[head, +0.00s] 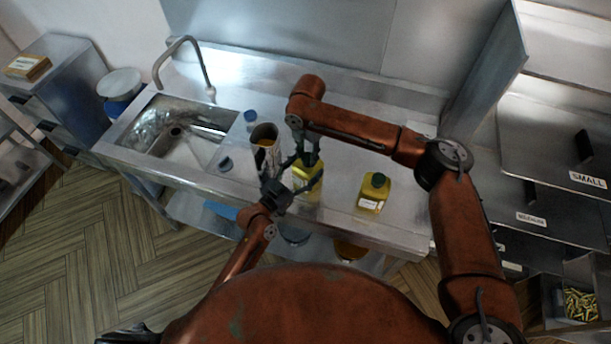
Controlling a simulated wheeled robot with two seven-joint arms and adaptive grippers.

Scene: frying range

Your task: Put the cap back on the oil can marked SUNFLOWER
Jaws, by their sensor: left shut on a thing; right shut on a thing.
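A yellow oil can (308,184) stands on the steel counter, with a dark green cap (313,160) at its top. My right gripper (308,156) reaches down over this can and is shut at the cap; whether the cap is seated is too small to tell. My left gripper (291,186) is shut on the can's body from the front left. A second yellow can (373,194), with a dark green cap (378,180) on it, stands apart to the right. The labels are too small to read, so I cannot tell which can is marked SUNFLOWER.
A tall open container (265,138) stands just left of the grippers. The sink (150,140) and faucet (181,42) are at the left. The counter (338,205) between the yellow cans is clear.

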